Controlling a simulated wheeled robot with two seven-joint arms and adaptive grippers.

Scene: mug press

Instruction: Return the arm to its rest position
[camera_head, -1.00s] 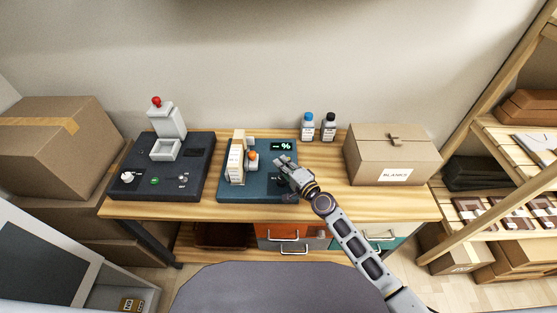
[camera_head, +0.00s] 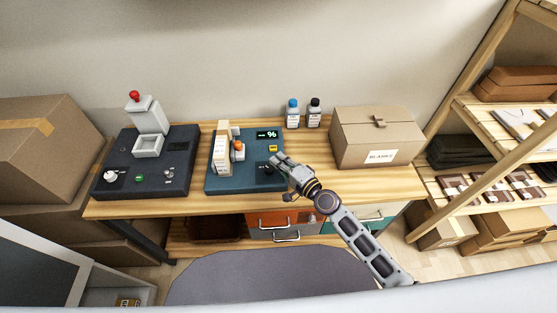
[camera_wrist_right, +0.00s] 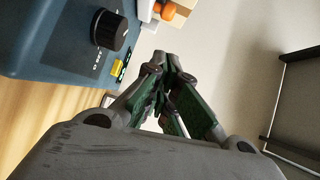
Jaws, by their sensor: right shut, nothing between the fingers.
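My right gripper (camera_head: 277,162) is shut and empty. In the head view it is over the right edge of the teal press machine (camera_head: 243,182), near the black knob (camera_head: 266,168). In the right wrist view its fingers (camera_wrist_right: 165,65) are together in the middle, with the knob (camera_wrist_right: 109,30) off to the left, apart from them. My right arm (camera_head: 350,232) reaches in from the lower right. My left gripper is not in view.
A dark machine (camera_head: 180,177) with a red-knobbed lever stands at left on the wooden table (camera_head: 390,192). Two bottles (camera_head: 293,112) and a cardboard box labelled BLANKS (camera_head: 375,140) stand to the right. Shelves (camera_head: 495,115) rise at far right.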

